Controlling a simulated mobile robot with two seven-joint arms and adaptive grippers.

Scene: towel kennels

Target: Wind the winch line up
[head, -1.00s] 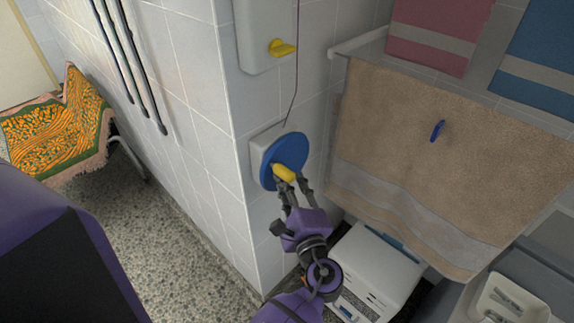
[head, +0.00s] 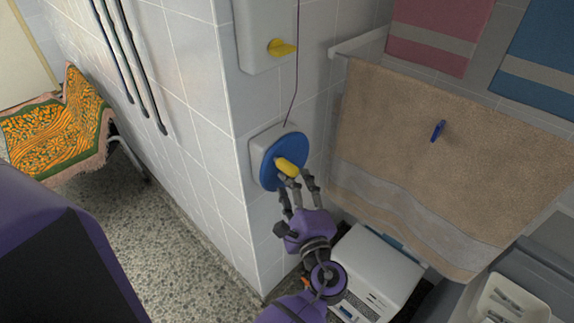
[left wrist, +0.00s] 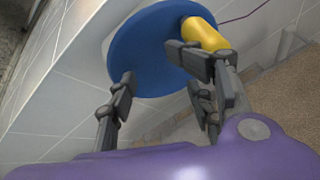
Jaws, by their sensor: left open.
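The winch is a blue disc (head: 266,169) on a pale wall base, with a stubby yellow handle (head: 287,167) sticking out of its face. The thin dark winch line (head: 295,80) runs up the wall from it. My left gripper (head: 298,190) is open just below and in front of the handle, with its fingers spread. In the left wrist view the disc (left wrist: 140,50) fills the upper middle. There the handle (left wrist: 208,35) lies behind the right-hand fingers, and I cannot tell whether they touch it. My right gripper is not in view.
A white wall box (head: 255,35) with a yellow lever (head: 282,47) is above the winch. A tan towel (head: 430,160) hangs close to the right. A white cabinet (head: 375,265) stands below.

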